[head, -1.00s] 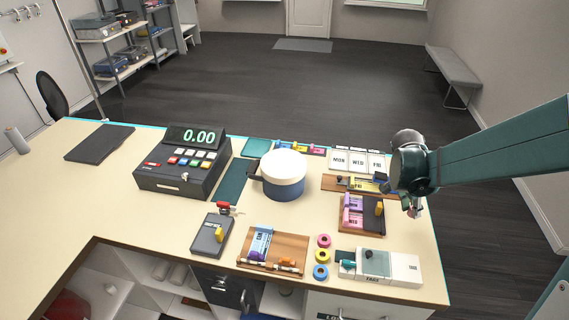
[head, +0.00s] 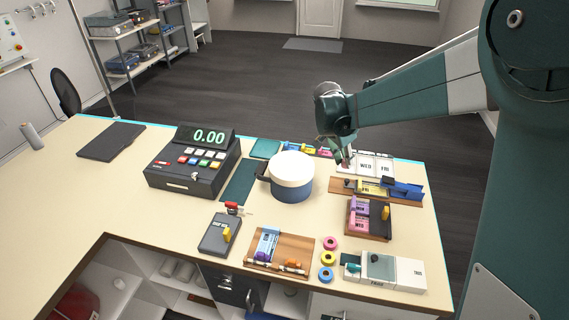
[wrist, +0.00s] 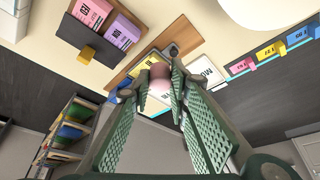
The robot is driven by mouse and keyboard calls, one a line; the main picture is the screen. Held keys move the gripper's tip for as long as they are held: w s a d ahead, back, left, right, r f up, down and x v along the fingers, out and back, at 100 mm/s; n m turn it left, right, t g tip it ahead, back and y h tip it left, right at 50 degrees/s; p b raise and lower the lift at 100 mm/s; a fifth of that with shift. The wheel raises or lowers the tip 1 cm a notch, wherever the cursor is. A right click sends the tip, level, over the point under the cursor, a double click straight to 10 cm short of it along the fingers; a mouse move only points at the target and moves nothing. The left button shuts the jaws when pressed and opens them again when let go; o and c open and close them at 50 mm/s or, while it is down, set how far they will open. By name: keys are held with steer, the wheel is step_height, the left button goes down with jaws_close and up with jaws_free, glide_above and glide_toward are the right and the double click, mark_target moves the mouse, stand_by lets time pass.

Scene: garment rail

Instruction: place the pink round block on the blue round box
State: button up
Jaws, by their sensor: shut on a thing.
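My gripper (wrist: 167,85) is shut on a small pink round block (wrist: 160,87) between its fingertips in the wrist view. In the head view my gripper (head: 342,155) is over the white day cards at the back right, and the block is too small there to make out clearly. The blue round box (head: 291,191) stands on the counter to the left of my gripper. It has a white round top and a dark handle on its left side. Its white top also shows at the upper right edge of the wrist view (wrist: 262,10).
A cash register (head: 193,162) stands left of the box. Coloured rings (head: 329,243) lie at the front.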

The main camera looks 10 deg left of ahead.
steer(key=a+r+n, duration=0.1)
steer(key=a+r, duration=0.2)
steer(key=a, duration=0.8)
steer(key=w+a+r+n+y+p, duration=0.1)
steer(key=a+r+n, duration=0.1)
steer(key=a, duration=1)
steer(key=shift+w+a+r+t, duration=0.2)
steer(key=shift+r+t, duration=0.1)
steer(key=shift+r, duration=0.15)
glide_above(286, 162)
steer(key=s, duration=0.2)
steer(key=shift+w+a+f, duration=0.1)
steer(key=shift+a+f, duration=0.05)
steer(key=shift+f, duration=0.9)
steer(key=shift+w+a+f, duration=0.1)
steer(key=shift+f, duration=0.95)
steer(key=shift+w+a+f, duration=0.1)
steer(key=shift+a+f, duration=0.05)
steer(key=shift+f, duration=0.9)
steer(key=shift+f+p, duration=0.3)
steer(key=shift+f, duration=1.6)
steer(key=shift+s+f, duration=0.1)
